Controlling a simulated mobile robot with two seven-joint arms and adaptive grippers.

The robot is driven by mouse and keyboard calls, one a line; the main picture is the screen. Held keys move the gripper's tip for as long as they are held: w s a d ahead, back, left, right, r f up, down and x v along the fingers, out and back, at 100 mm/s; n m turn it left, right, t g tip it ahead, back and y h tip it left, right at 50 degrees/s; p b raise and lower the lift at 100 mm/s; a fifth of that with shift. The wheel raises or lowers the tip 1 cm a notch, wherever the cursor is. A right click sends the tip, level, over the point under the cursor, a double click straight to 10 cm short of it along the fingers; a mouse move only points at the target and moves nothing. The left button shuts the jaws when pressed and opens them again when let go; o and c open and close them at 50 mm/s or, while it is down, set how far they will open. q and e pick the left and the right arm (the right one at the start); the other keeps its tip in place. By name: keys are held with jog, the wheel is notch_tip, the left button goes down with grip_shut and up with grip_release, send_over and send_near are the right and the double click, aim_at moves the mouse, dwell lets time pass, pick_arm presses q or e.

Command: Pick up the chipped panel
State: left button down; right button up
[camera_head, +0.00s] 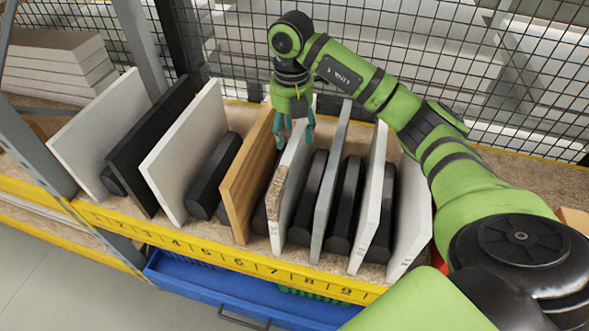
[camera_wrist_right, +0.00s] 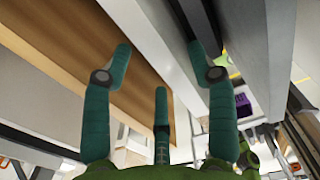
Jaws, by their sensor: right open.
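The chipped panel (camera_head: 289,187) is a white board standing upright in the rack. Rough brown chipboard shows along its front edge. It stands between a wood-coloured panel (camera_head: 247,185) and a grey panel (camera_head: 331,180). My right gripper (camera_head: 295,138) points down over the chipped panel's upper rear part. Its teal fingers are open and hold nothing. In the right wrist view the fingers (camera_wrist_right: 160,70) are spread above upright panels; the wood-coloured one shows there too (camera_wrist_right: 90,50). I cannot tell whether any finger touches a panel. My left gripper is not in view.
More white panels (camera_head: 180,160) and a black panel (camera_head: 150,145) stand in the rack, with black dividers (camera_head: 215,177) between them. A yellow numbered rail (camera_head: 240,258) runs along the front. A wire mesh (camera_head: 530,70) closes the back. A blue drawer (camera_head: 200,290) lies below.

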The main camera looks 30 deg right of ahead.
aim_at(295, 173)
jog(key=shift+s+a+f+p, duration=0.15)
jog(key=shift+s+f+p, duration=0.35)
jog(key=shift+f+p, duration=0.25)
notch_tip(295, 173, down, 3)
jog(key=shift+r+p, duration=0.15)
jog(key=shift+p, duration=0.25)
jog(key=shift+w+f, duration=0.15)
jog(key=shift+f, duration=0.4)
grip_shut()
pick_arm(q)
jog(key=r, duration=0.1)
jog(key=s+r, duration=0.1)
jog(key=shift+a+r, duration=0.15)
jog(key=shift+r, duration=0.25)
